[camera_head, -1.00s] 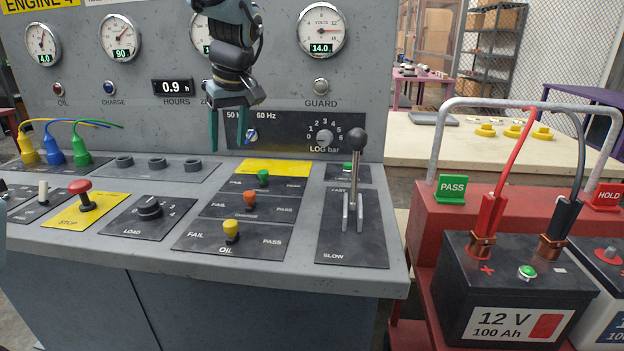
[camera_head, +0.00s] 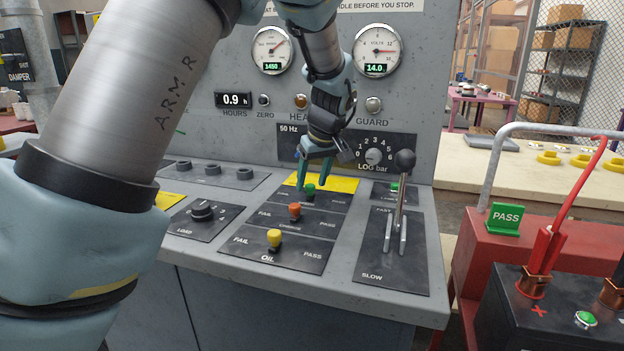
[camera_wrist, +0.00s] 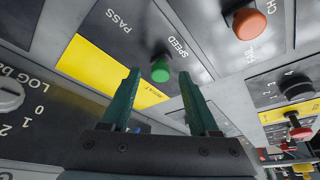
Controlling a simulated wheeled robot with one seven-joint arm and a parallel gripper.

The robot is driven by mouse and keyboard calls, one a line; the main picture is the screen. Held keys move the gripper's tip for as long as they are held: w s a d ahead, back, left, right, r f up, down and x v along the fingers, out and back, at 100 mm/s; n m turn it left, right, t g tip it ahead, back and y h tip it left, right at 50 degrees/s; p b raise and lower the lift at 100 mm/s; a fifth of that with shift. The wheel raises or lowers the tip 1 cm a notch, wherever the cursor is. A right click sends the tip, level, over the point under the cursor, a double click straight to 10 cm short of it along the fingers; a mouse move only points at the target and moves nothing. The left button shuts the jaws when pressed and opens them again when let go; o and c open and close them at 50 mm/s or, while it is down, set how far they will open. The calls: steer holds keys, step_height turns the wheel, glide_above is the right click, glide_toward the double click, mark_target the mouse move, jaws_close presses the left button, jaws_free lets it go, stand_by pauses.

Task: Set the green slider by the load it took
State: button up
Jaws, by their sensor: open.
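The green slider (camera_head: 310,191) stands in the top row of the three-slider panel, labelled SPEED in the wrist view. My gripper (camera_head: 312,190) is open, fingers pointing down at that row. In the wrist view the green knob (camera_wrist: 160,70) shows between the two fingertips of my gripper (camera_wrist: 159,76). I cannot tell whether the fingers touch it. The row reads PASS at one end; the other end's label is hard to read. The orange slider (camera_head: 294,212) and yellow slider (camera_head: 274,239) are in the rows below.
A tall black-knobbed lever (camera_head: 402,185) stands just right of the slider panel. The LOAD dial (camera_head: 202,210) is to the left. The LOG bar knob (camera_head: 374,156) is on the upright panel behind. A red battery cart (camera_head: 500,250) stands at the right.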

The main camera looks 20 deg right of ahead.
steer(key=shift+w+f, duration=0.15)
steer(key=shift+f, duration=0.15)
jaws_close()
stand_by(0.4)
stand_by(0.9)
